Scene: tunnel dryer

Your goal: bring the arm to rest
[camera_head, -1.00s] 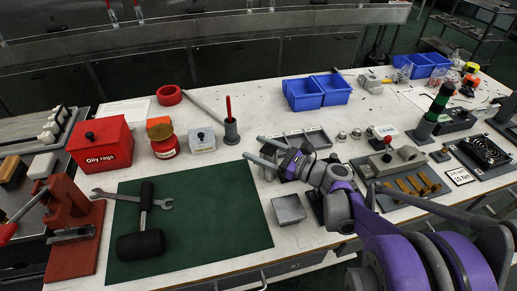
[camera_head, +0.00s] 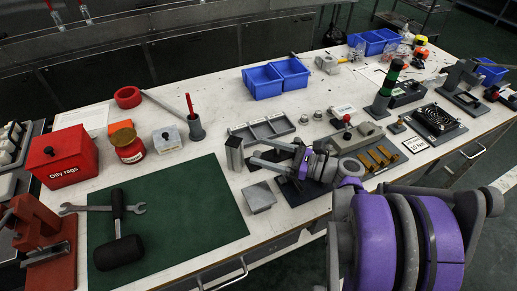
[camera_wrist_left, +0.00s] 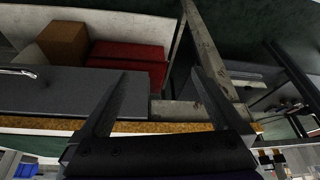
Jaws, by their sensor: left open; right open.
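My right gripper (camera_head: 254,150) is open and empty above the workbench (camera_head: 205,262), its arm coming in from the lower right. Its two grey fingers point left towards an upright grey block (camera_head: 235,153); I cannot tell the exact gap. A flat grey metal block (camera_head: 259,197) lies just below the fingers in the picture. My left gripper (camera_wrist_left: 162,76) shows only in the left wrist view, with its two dark fingers spread and nothing between them. The left arm is outside the head view.
A green mat (camera_head: 195,215) bears a black mallet (camera_head: 118,235) and a wrench. Left are a red oily-rags box (camera_head: 62,158) and red press.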

